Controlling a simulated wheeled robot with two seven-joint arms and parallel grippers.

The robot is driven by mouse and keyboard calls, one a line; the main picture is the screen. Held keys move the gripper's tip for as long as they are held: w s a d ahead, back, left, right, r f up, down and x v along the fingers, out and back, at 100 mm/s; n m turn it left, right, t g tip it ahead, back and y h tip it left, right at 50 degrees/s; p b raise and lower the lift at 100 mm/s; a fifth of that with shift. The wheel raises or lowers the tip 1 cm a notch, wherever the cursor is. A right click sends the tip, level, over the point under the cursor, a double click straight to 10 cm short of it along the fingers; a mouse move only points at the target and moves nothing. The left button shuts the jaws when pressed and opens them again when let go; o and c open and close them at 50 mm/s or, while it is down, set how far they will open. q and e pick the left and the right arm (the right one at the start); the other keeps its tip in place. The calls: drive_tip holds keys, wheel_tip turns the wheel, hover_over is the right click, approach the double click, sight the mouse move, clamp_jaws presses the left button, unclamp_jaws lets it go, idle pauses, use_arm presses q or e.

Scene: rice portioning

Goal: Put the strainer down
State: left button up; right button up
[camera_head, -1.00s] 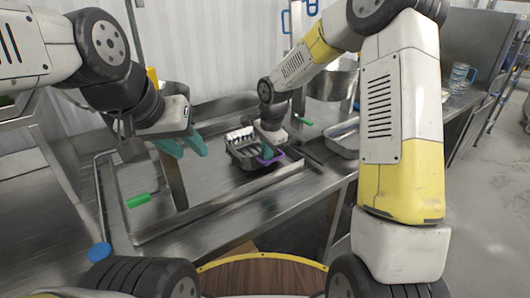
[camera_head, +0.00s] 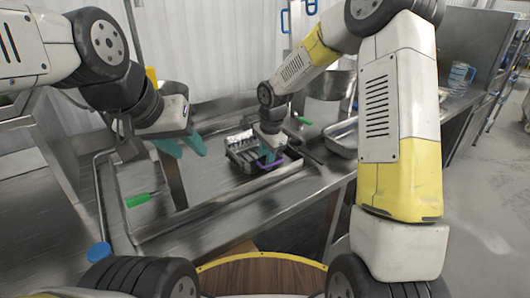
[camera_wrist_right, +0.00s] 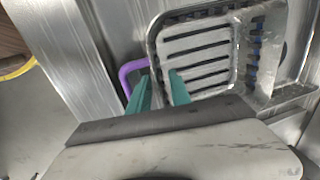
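The strainer (camera_head: 240,152) is a grey slotted basket with a purple handle (camera_head: 283,160). It rests at the right end of the metal worktop's sunken tray area. In the right wrist view the strainer (camera_wrist_right: 200,48) shows its slots, and its purple handle (camera_wrist_right: 127,72) is at its left side. My right gripper (camera_head: 268,158), with teal fingers, is at the handle side. My left gripper (camera_head: 186,145) is open and empty above the left part of the tray.
A green-handled tool (camera_head: 140,199) lies on the left of the tray (camera_head: 215,208). Another green handle (camera_head: 305,120) is behind the strainer. A metal pan (camera_head: 342,142) stands to the right, with a clear jug (camera_head: 459,78) farther right. The tray's middle is clear.

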wheel_tip(320, 180, up, 11)
drive_tip(key=s+d, duration=0.1)
drive_tip(key=s, duration=0.1)
drive_tip(key=s+d+r+n+t, duration=0.2)
drive_tip(key=s+d+r+n, duration=0.4)
drive_tip(key=s+r, duration=0.4)
drive_tip(key=s+d+n+t+y, duration=0.1)
drive_tip(key=s+d+n, duration=0.4)
drive_tip(key=s, duration=0.9)
drive_tip(key=shift+d+r+n+t, duration=0.35)
drive_tip(key=shift+r+n+t, duration=0.1)
drive_tip(key=shift+t, duration=0.35)
